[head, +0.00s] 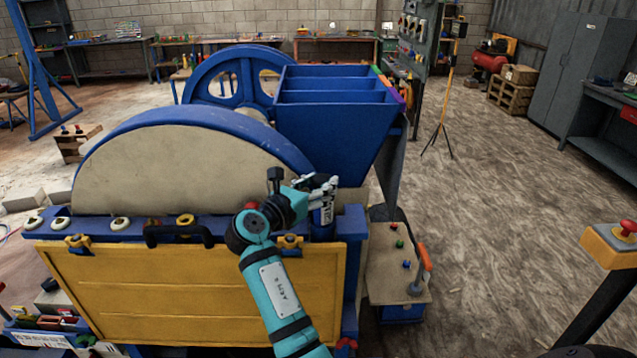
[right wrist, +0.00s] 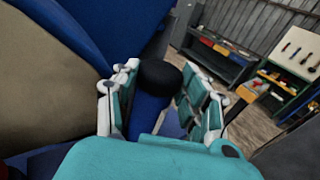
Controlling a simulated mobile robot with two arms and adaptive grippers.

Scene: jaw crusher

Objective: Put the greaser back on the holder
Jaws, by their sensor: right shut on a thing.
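The greaser (head: 323,214) looks like an upright blue cylinder with pale lettering, at the right end of the crusher's near side. In the right wrist view its black round cap and blue body (right wrist: 150,108) stand between my fingers. My right gripper (head: 324,186) is shut on its upper part. The fingers hide part of the greaser in both views. I cannot make out the holder, nor tell whether the greaser's lower end touches anything. My left gripper is not in view.
The blue jaw crusher (head: 335,120) fills the middle, with a yellow front panel (head: 180,290). A control box (head: 395,262) with buttons and an orange handle (head: 424,257) stands right of the greaser. A yellow post with a red button (head: 627,227) is at far right. The floor between is open.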

